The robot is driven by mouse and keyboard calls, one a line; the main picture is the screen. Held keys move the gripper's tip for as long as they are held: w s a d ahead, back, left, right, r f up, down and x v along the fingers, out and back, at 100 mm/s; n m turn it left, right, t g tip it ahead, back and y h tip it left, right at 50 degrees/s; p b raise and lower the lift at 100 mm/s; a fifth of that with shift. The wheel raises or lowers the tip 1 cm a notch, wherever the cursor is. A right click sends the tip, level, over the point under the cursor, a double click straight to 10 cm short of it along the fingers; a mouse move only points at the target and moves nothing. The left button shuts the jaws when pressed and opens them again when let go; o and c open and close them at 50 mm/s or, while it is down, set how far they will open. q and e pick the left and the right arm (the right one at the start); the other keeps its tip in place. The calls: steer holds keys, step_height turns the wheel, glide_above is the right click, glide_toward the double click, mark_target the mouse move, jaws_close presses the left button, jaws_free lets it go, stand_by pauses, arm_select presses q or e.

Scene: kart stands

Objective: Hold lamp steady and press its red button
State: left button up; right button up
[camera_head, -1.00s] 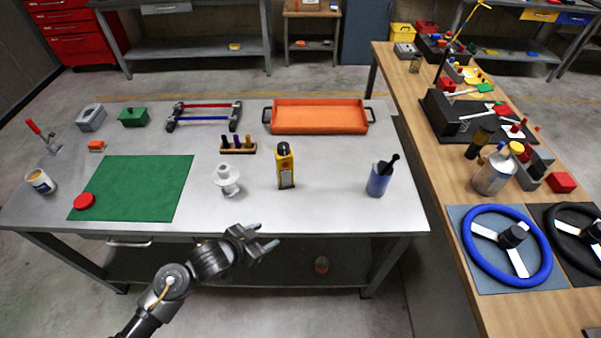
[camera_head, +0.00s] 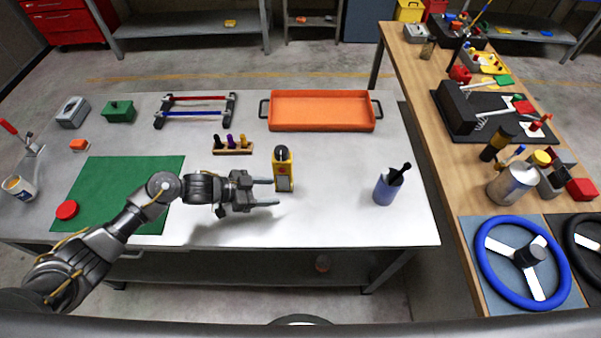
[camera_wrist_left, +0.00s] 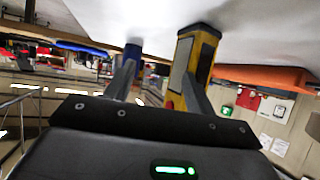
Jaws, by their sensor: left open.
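The yellow and black lamp (camera_head: 284,170) stands upright on the grey table, right of centre. My left gripper (camera_head: 271,192) is open, just left of the lamp and slightly towards the near edge, fingers pointing right. Its far fingertip is close to the lamp; I cannot tell if they touch. In the left wrist view the lamp (camera_wrist_left: 189,62) appears behind the right-hand finger, and the gap between the fingers (camera_wrist_left: 160,88) looks empty. My right gripper is not in view.
A blue cup (camera_head: 387,188) with a black handle stands right of the lamp. An orange tray (camera_head: 320,112) and a wooden holder with pegs (camera_head: 233,151) lie behind. A green mat (camera_head: 130,175) with a red disc (camera_head: 67,210) is left. The table between lamp and cup is clear.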

arm_select(q)
steer(key=shift+r, duration=0.1)
steer(key=shift+d, duration=0.2)
steer(key=b+x, duration=0.5)
steer(key=x, duration=0.2)
steer(key=shift+w+d+f, duration=0.1)
steer(key=shift+d+f, duration=0.15)
steer(key=shift+f, duration=0.05)
steer(key=shift+b+x, duration=0.5)
steer(key=shift+x, duration=0.5)
steer(key=shift+r, duration=0.1)
jaws_close()
steer(key=c, duration=1.1)
jaws_free()
steer(key=shift+c, duration=0.2)
steer(key=o, duration=1.5)
